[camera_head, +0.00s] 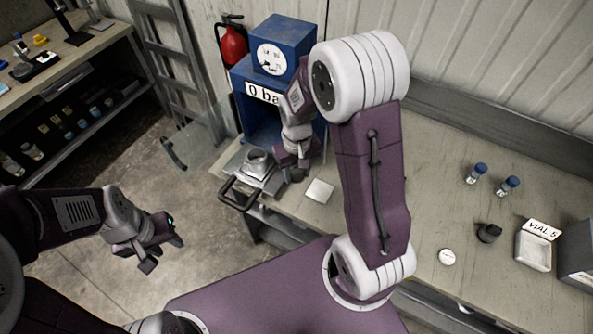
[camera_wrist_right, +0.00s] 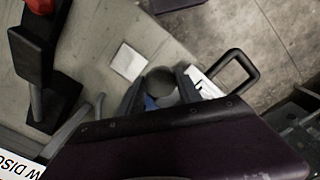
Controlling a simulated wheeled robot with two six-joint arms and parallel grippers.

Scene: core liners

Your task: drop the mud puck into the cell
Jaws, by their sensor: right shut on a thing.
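The cell (camera_head: 257,162), a short grey metal cylinder, stands on a metal slide with a black loop handle in front of the blue press. My right gripper (camera_head: 290,163) is beside the cell, on its right, partly hidden by its own wrist. In the right wrist view, the fingers (camera_wrist_right: 161,92) are shut on a round dark grey thing (camera_wrist_right: 160,79), which looks like the mud puck. The puck cannot be made out in the head view. My left gripper (camera_head: 163,252) is open and empty over the floor at left.
The blue press (camera_head: 284,50) with a dial stands behind my right gripper. The black handle (camera_head: 238,194) juts past the table edge. A white square plate (camera_head: 320,190) lies right of the gripper. Vials (camera_head: 475,173) and a white round disc (camera_head: 447,257) stand far right.

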